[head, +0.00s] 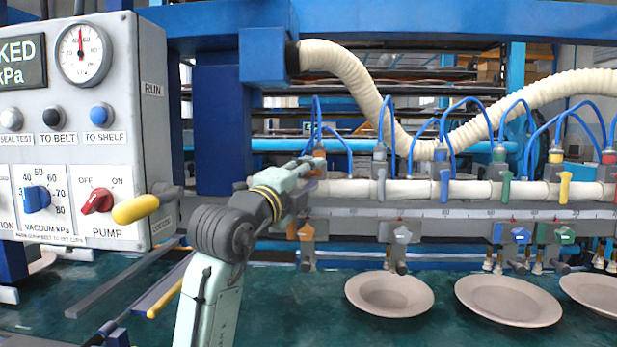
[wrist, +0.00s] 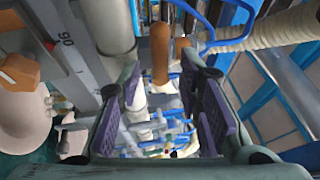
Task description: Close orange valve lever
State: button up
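The orange valve lever (wrist: 160,52) shows in the wrist view as an orange-brown bar beyond the fingers, near the top middle. It appears between the lines of the two fingers, apart from their pads. In the head view my gripper (head: 314,166) is at the left end of the white manifold pipe (head: 345,190) and hides most of this lever. In the wrist view my gripper (wrist: 168,100) is open, with purple pads apart and nothing between them. I cannot tell the lever's exact angle.
Grey (head: 381,190), blue (head: 444,186), green (head: 505,190) and yellow (head: 564,188) levers hang along the pipe to the right. An orange knob (head: 305,231) sits below. Blue hoses arch above. Plates (head: 508,300) lie on the green belt. A control box (head: 85,120) stands left.

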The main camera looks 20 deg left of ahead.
jog(key=v, duration=1.2)
jog(key=shift+f, duration=0.1)
